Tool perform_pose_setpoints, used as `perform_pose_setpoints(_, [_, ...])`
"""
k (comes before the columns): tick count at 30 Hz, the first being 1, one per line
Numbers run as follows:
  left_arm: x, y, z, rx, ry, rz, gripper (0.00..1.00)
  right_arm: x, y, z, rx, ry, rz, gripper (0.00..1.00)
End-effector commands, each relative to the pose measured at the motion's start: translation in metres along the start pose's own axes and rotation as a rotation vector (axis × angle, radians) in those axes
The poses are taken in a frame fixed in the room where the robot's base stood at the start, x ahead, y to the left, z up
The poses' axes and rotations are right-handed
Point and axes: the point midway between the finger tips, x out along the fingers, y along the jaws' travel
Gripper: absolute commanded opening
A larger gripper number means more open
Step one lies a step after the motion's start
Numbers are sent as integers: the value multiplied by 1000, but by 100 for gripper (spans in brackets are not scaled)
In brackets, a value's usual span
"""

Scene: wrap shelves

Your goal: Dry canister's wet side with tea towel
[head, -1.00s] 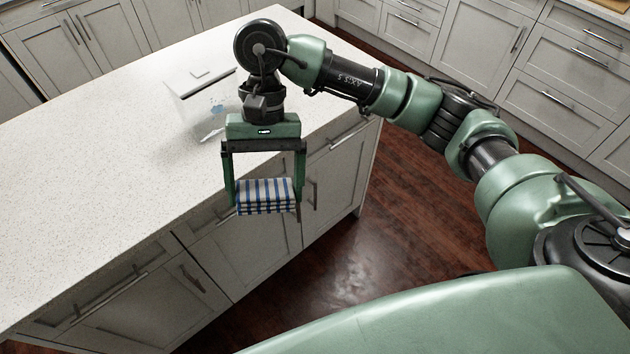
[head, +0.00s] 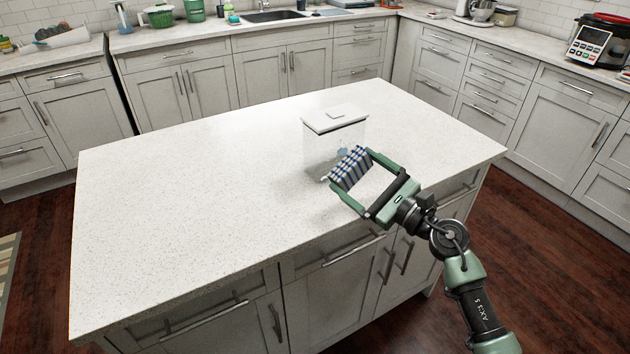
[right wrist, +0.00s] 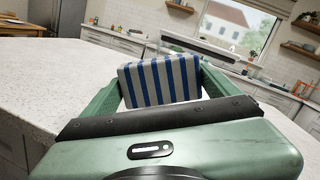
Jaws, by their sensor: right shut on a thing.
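The canister (head: 318,147) is a clear, see-through box with a white lid and knob, standing upright on the island top. A bluish wet patch (head: 343,151) shows on its side toward my gripper. My right gripper (head: 350,175) is shut on the folded tea towel (head: 349,169), which has blue and white stripes. The towel is in front of the canister's lower right part; I cannot tell if they touch. In the right wrist view the towel (right wrist: 160,82) sits between the fingers and hides most of the canister. My left gripper is not in view.
The white speckled island top (head: 190,200) is clear to the left of the canister. Its front edge runs below my right arm. A small pale item (head: 325,179) lies by the towel. Counters with a sink (head: 273,16) and a cooker (head: 592,42) stand far behind.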

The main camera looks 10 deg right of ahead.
Motion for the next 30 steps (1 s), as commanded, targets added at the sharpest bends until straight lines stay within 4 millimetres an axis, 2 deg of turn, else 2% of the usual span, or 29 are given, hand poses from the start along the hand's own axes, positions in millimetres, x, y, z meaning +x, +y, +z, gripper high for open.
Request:
perform_pose_setpoints(1, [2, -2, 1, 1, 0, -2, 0, -5, -5, -11, 1, 2, -37, 58])
perform_pose_setpoints(3, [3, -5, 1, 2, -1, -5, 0, -10, -10, -19, -6, 2, -67, 58])
perform_pose_setpoints(8, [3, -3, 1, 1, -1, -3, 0, -11, -15, -27, -14, 4, -96, 58])
perform_pose_setpoints(15, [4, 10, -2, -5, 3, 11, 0, 11, -17, -29, -14, 1, -94, 58])
perform_pose_setpoints(24, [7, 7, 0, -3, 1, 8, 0, 38, -19, -34, -14, 1, -93, 58])
perform_pose_setpoints(30, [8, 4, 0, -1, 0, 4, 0, 45, -19, -35, -14, 2, -91, 58])
